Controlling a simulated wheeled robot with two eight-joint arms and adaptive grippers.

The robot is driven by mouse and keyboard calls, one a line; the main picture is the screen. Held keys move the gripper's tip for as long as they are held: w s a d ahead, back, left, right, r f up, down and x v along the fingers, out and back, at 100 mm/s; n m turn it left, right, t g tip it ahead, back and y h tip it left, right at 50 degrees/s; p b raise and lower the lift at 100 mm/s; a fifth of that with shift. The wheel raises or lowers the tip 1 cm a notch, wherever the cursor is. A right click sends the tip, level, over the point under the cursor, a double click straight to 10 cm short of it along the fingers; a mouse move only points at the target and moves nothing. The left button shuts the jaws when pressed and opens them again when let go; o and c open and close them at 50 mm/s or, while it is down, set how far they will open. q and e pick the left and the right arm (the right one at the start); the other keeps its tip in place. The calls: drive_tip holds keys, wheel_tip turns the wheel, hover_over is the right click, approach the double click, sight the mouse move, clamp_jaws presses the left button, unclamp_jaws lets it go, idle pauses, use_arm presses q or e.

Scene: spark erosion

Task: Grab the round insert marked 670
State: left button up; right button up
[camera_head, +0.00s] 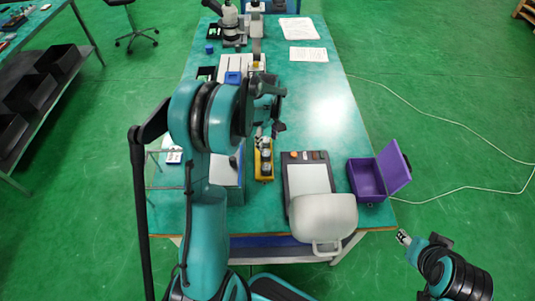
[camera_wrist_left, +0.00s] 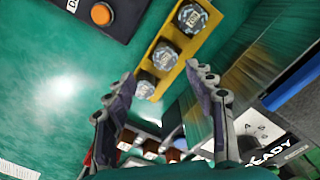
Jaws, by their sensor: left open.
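A narrow yellow holder (camera_head: 264,175) stands on the teal table below my left gripper in the head view. In the left wrist view the yellow holder (camera_wrist_left: 182,68) carries a row of round metallic inserts: one near the top (camera_wrist_left: 192,18), one in the middle (camera_wrist_left: 165,54) and one lower down (camera_wrist_left: 145,88). Their markings are too small to read surely, so I cannot tell which is 670. My left gripper (camera_head: 277,117) is open and empty; in its wrist view its fingers (camera_wrist_left: 162,75) are spread on either side of the lower inserts. My right gripper (camera_head: 404,238) is only partly visible beyond the table's front right corner.
A dark panel with an orange button (camera_wrist_left: 101,14) lies beside the holder. A pale rounded machine (camera_head: 325,217) and an open purple box (camera_head: 368,182) stand to the right. A microscope (camera_head: 230,22) stands at the far end. The table's right middle is clear.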

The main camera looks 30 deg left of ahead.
sight(266, 153)
use_arm(q)
drive_tip(key=f+b, duration=0.1)
drive_tip(key=f, duration=0.1)
drive_tip(key=f+b, duration=0.1)
drive_tip(key=f, duration=0.1)
drive_tip(key=s+f, duration=0.1)
drive_tip(key=f, duration=0.2)
drive_tip(key=shift+a+b, duration=0.1)
drive_tip(key=shift+b, duration=0.3)
drive_tip(key=shift+r, duration=0.1)
clamp_jaws()
